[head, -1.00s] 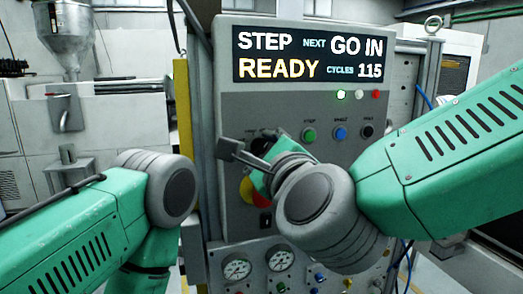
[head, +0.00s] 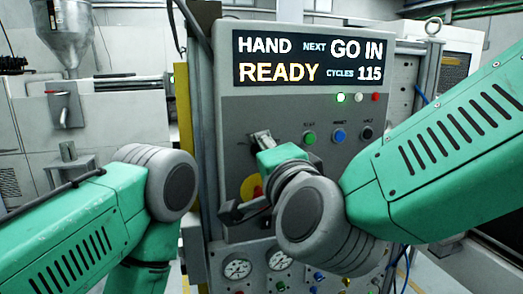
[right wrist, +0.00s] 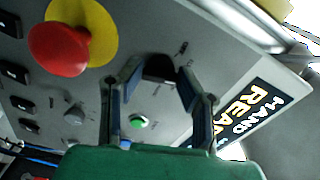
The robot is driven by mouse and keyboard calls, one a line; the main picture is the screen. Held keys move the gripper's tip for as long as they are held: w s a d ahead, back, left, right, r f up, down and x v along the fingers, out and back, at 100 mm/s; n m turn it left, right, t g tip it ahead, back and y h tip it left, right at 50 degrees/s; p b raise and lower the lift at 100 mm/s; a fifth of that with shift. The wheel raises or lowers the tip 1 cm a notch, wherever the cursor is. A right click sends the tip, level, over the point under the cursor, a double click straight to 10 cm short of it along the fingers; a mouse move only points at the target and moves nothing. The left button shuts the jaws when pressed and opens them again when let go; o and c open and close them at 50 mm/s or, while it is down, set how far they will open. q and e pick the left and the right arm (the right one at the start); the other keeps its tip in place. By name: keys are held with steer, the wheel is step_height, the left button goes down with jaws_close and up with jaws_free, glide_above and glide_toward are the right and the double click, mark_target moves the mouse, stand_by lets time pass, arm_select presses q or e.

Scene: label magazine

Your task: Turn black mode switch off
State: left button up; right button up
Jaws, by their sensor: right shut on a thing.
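The black mode switch (right wrist: 160,68) is a dark knob on the grey control panel (head: 228,125). It shows between my right gripper's fingers in the right wrist view, and the gripper hides it in the head view. My right gripper (head: 246,175) is at the panel's left side, shut on the switch. Its two fingers also flank the knob in the right wrist view (right wrist: 160,74). The panel display (head: 307,59) reads HAND, NEXT GO IN, READY, CYCLES 115. My left gripper is out of view; only the left arm shows.
A red emergency button (right wrist: 58,50) on a yellow disc (right wrist: 100,32) sits close beside the gripper. Green (head: 309,138), blue (head: 339,136) and black (head: 367,132) buttons are to the right. Gauges (head: 237,268) are below. A green lamp (head: 341,98) is lit.

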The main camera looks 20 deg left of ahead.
steer(key=n, duration=0.2)
steer(key=n+p, duration=0.1)
steer(key=n, duration=0.2)
steer(key=shift+s+f+n, duration=0.15)
steer(key=shift+f+n, duration=0.15)
steer(key=shift+f, duration=0.1)
steer(key=n, duration=0.4)
steer(key=shift+n+p, duration=0.35)
steer(key=shift+n, duration=0.35)
steer(key=o, duration=1.1)
steer(key=shift+r, duration=0.15)
